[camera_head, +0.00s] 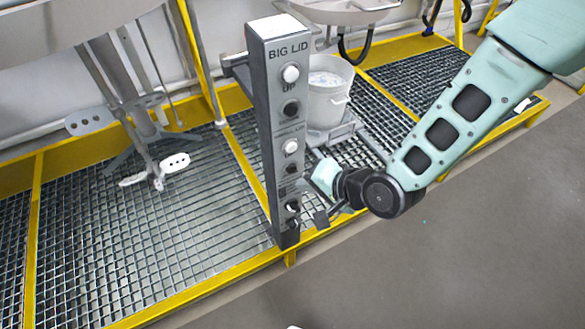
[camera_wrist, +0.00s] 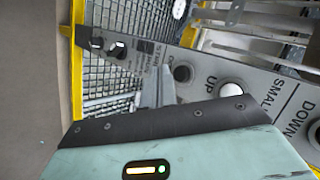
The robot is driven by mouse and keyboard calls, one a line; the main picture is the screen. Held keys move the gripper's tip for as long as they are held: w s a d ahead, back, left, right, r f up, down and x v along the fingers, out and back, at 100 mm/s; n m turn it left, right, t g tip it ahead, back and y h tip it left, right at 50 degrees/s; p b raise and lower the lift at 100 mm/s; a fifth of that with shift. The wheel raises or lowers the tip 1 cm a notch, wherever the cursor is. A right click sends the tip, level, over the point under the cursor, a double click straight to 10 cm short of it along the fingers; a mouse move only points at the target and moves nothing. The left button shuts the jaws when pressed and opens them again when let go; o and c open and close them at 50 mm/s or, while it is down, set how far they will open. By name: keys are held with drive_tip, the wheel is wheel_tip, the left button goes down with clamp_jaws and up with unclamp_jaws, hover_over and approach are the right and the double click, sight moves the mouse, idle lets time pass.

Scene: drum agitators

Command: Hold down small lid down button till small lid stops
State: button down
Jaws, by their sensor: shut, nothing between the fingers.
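The grey control panel (camera_head: 262,130) stands upright with labelled round buttons. Its small lid section has a white up button (camera_head: 290,147) and, below it, a dark down button (camera_head: 290,168). My gripper (camera_head: 321,218) is shut and empty, just right of the panel's lower part. In the wrist view its grey fingertips (camera_wrist: 159,75) are left of the down button, over the panel. I cannot tell whether they touch it. The small lid itself is not clearly identifiable.
Two knobs (camera_wrist: 108,45) sit lower on the panel. A big lid white button (camera_head: 291,74) and dark button (camera_head: 291,108) are above. A white bucket (camera_head: 327,100) stands behind the panel. A yellow-framed grating (camera_head: 180,235) lies below; grey floor (camera_head: 420,265) is clear.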

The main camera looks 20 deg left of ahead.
sight(291, 168)
drive_tip(key=shift+w+a, duration=0.45)
drive_tip(key=shift+a, duration=0.1)
drive_tip(key=shift+w, duration=0.1)
idle(1.7)
drive_tip(key=shift+w+a, duration=0.2)
drive_tip(key=shift+a, duration=0.1)
